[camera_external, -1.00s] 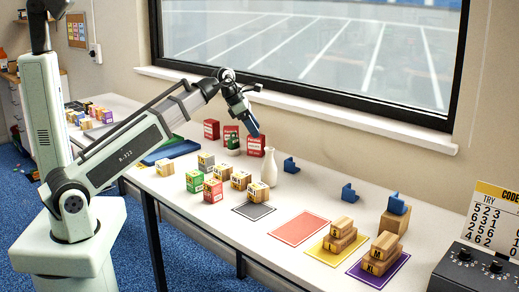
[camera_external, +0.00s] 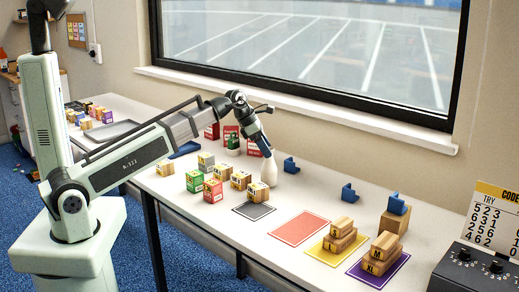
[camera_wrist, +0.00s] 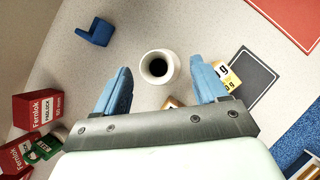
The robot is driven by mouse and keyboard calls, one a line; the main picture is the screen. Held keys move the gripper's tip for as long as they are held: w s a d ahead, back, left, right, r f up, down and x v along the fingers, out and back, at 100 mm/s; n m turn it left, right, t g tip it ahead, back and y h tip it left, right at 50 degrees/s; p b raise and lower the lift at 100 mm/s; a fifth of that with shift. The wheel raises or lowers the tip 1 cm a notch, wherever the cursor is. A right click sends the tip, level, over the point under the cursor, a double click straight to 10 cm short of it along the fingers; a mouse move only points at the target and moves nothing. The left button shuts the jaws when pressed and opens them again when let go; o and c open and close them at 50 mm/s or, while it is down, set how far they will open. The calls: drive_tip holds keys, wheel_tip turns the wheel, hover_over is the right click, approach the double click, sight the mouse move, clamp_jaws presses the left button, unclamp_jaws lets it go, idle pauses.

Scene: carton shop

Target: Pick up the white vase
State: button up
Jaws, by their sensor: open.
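The white vase (camera_external: 269,171) stands upright on the white table, near the middle of the external view. My gripper (camera_external: 266,152) is right above the vase's neck in that view, with the blue fingertips at about the height of its top. In the wrist view the vase (camera_wrist: 157,67) is seen from above as a round rim with a dark opening. It lies between and slightly beyond the two blue fingers of my gripper (camera_wrist: 160,82), which are spread apart with nothing between them. I cannot tell whether a finger touches the vase.
Several small cartons (camera_external: 213,191) stand left of the vase. Red boxes (camera_external: 212,131) stand behind it. A blue bracket (camera_external: 291,165) is close on its right.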

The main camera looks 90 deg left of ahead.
sight(273, 160)
drive_tip(key=x, duration=0.5)
drive_tip(key=shift+c, duration=0.2)
clamp_jaws()
idle(0.6)
